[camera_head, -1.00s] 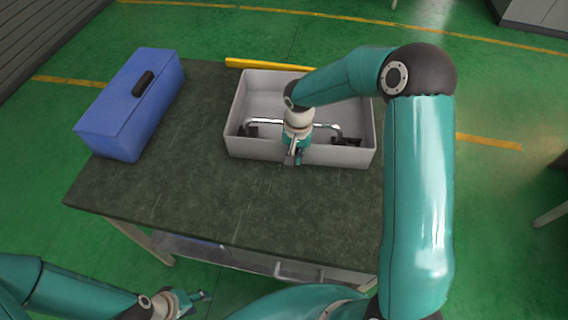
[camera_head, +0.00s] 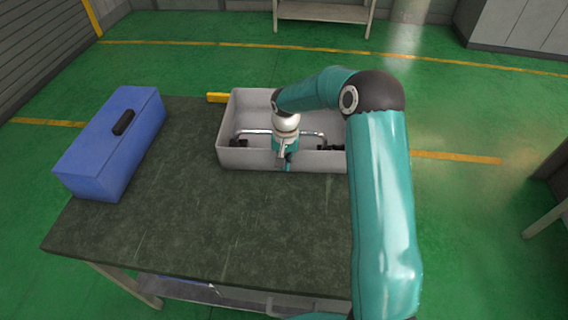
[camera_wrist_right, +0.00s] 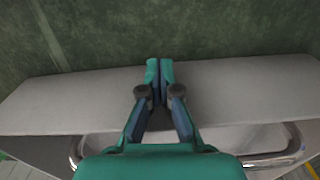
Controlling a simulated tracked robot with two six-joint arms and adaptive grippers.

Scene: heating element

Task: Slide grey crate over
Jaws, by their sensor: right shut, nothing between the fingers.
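The grey crate (camera_head: 246,159) is an open box at the back of the dark table, with a bent metal tube (camera_head: 252,131) on black end pieces inside. My right arm reaches over it from the right and hides part of its right side. My right gripper (camera_head: 287,164) points down at the crate's front wall, shut and empty. In the right wrist view the closed fingertips (camera_wrist_right: 160,68) overlap the crate's pale wall (camera_wrist_right: 235,92); I cannot tell whether they touch it. My left gripper is out of view.
A blue toolbox (camera_head: 112,145) with a black handle stands at the table's left. A yellow bar (camera_head: 217,98) peeks out behind the crate's left end. The table top (camera_head: 200,225) is clear in front of the crate. A bench (camera_head: 322,12) stands beyond on the green floor.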

